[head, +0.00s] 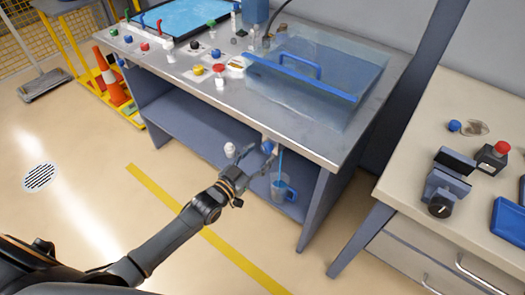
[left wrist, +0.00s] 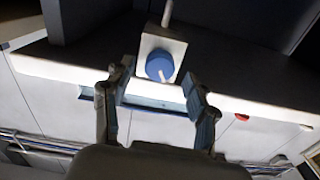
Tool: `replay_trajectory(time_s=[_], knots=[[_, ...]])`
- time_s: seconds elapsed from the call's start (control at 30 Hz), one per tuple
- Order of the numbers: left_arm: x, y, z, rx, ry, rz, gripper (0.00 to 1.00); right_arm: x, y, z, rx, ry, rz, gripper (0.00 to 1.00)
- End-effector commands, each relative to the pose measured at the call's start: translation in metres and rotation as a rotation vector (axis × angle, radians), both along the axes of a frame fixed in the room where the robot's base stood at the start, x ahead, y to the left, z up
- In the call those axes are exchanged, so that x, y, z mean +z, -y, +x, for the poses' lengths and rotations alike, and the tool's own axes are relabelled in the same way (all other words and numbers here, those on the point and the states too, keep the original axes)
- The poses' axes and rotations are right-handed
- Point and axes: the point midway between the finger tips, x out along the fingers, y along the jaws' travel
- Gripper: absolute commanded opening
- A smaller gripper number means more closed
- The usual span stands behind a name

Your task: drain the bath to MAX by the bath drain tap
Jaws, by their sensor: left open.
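The bath (head: 310,80) is a clear bluish tank on the bench top, with a blue bar and handle at its upper edge. The bath drain tap, with a round blue knob (head: 267,147), sits under the bench's front edge. In the left wrist view the blue knob (left wrist: 159,66) is on a pale block, just beyond and between the fingertips. My left gripper (head: 258,160) is open and empty at the tap; it also shows in the left wrist view (left wrist: 157,95). Contact with the knob cannot be told. The liquid level and any MAX mark are too small to read.
A jug with a blue handle (head: 282,191) stands below the tap by the bench leg, a thin blue line above it. A small white bottle (head: 230,150) is left of the gripper. A side table (head: 455,190) stands right. Open floor lies in front.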

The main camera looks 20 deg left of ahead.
Motion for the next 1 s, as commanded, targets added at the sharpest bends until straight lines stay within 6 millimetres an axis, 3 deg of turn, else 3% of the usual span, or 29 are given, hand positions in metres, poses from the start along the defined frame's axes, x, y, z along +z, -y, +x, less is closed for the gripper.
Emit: replay_trajectory(time_s=[0.2,0.5,0.77,1.0], knots=[[0.0,0.006,0.017,0.0,-0.001,0.0,0.58,0.001,0.003,0.001,-0.002,0.002,-0.003,0.93],[-0.001,0.007,0.019,0.0,-0.001,0.0,0.58,0.001,0.003,0.001,-0.001,0.003,-0.003,0.93],[-0.001,0.007,0.018,0.0,-0.001,0.0,0.05,0.001,0.001,0.001,0.001,0.002,-0.002,0.93],[-0.001,0.007,0.018,-0.001,0.005,0.017,0.03,0.001,-0.002,0.001,0.001,0.003,0.002,0.93]])
